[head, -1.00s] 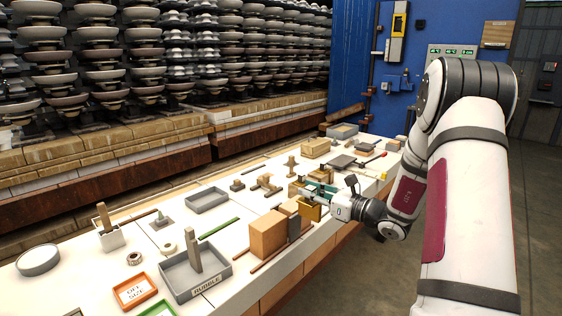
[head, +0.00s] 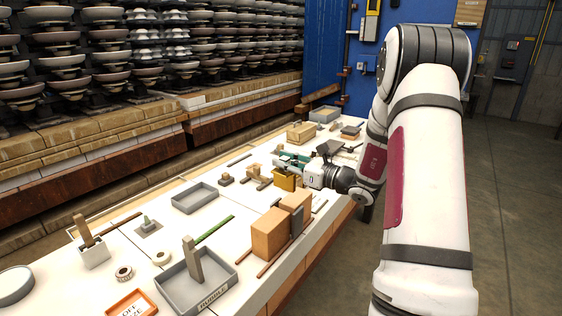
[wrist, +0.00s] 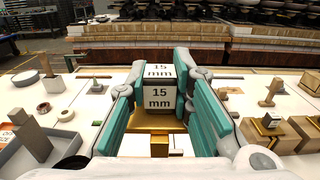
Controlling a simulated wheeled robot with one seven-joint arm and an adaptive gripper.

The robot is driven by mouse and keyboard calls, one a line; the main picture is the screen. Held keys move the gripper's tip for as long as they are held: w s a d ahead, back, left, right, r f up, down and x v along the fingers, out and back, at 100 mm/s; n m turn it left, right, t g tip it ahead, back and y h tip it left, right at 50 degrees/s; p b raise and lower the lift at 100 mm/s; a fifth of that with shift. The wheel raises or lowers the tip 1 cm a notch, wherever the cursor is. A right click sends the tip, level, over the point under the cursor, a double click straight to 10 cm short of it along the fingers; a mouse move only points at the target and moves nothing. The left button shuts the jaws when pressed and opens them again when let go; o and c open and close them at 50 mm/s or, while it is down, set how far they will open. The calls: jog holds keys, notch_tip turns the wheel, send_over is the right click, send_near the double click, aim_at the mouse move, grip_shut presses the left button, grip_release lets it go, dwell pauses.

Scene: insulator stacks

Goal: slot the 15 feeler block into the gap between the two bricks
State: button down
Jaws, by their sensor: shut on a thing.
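In the wrist view my gripper (wrist: 158,92) is shut on the feeler block (wrist: 158,98), a gold block with white faces marked "15 mm". In the head view my gripper (head: 291,162) is over the far half of the bench, with the gold block (head: 285,181) showing below its fingers. Two tan bricks stand close together nearer the camera, the near brick (head: 269,236) and the far brick (head: 297,204). The block is beyond them and apart from them. The gap's width is hard to see from this angle.
A grey tray (head: 236,279) marked RUBBLE is at the near left, and an empty grey tray (head: 195,207) is farther back. More gold and tan blocks (wrist: 295,142) stand at right in the wrist view.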

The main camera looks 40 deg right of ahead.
aim_at(275, 176)
jog(key=shift+f+b, duration=1.95)
jog(key=shift+f, duration=0.95)
jog(key=shift+f+b, duration=2.45)
jog(key=shift+f, duration=1)
jog(key=c, duration=1.3)
grip_release()
jog(key=shift+c, duration=0.2)
jog(key=v, duration=1.2)
jog(key=shift+r, duration=0.1)
